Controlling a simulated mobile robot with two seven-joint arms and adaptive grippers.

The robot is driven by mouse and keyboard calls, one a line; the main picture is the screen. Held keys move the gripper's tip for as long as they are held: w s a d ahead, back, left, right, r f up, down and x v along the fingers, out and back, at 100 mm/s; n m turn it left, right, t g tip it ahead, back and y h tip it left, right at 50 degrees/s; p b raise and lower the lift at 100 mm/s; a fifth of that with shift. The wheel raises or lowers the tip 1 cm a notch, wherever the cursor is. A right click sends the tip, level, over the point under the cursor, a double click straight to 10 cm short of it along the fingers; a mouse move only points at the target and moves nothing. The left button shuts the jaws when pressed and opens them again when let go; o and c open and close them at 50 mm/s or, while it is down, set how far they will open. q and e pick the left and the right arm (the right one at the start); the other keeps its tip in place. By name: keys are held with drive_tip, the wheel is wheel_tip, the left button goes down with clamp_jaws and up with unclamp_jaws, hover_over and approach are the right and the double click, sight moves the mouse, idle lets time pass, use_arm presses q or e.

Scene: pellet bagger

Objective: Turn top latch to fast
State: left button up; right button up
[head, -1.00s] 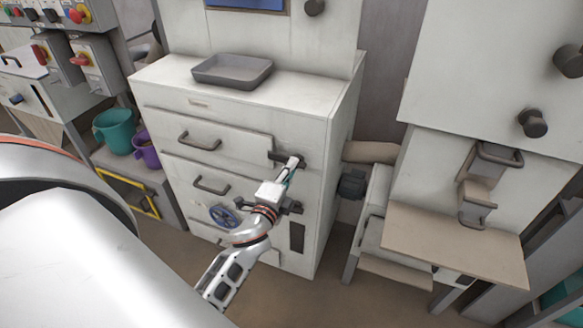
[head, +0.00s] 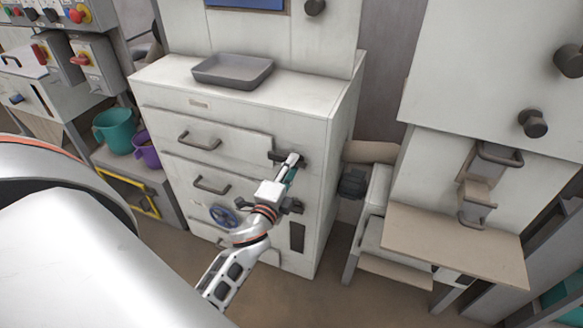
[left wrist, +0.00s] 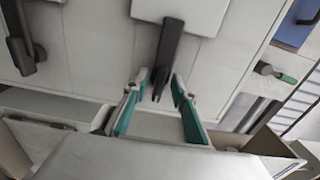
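The top latch (head: 280,156) is a dark handle on the right edge of the white cabinet's upper door. In the left wrist view its dark bar (left wrist: 168,50) points down between my fingers. My left gripper (head: 293,161) is at this latch. In the left wrist view the gripper (left wrist: 160,84) has its teal-padded fingers open, one on each side of the bar's end, with visible gaps. In the head view the gripper partly hides the latch. My right gripper is not in view.
A lower dark latch (head: 292,206) sits below on the same cabinet, by a blue handwheel (head: 224,216). A grey tray (head: 232,72) rests on the cabinet top. A wooden-topped table (head: 450,245) stands at right. Teal (head: 114,130) and purple (head: 146,152) buckets are at left.

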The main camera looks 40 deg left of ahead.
use_arm(q)
drive_tip(key=v, duration=0.7)
drive_tip(key=shift+s, duration=0.25)
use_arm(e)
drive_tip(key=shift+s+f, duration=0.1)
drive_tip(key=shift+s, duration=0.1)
